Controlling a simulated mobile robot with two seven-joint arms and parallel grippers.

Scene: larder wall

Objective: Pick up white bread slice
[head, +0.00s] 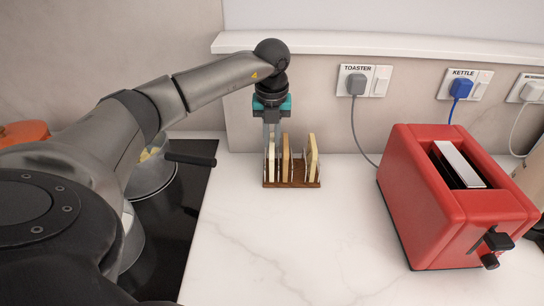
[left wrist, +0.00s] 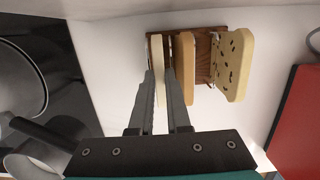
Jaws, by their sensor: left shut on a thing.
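A wooden rack (head: 293,184) on the worktop holds bread slices upright; it also shows in the left wrist view (left wrist: 203,58). The white bread slice (left wrist: 158,62) is the pale, plain one at the rack's left end, and it shows edge-on in the head view (head: 271,163). My left gripper (head: 271,143) points down from above and is shut on this slice, one finger on each side. The slice still stands in the rack. In the left wrist view the fingers hide part of its faces. My right gripper is not in view.
A browner slice (head: 285,158) stands close beside the right finger. A seeded slice (head: 312,157) leans at the rack's right end. A red toaster (head: 450,200) stands to the right. A black hob (head: 185,215) with pans lies left. The worktop in front is clear.

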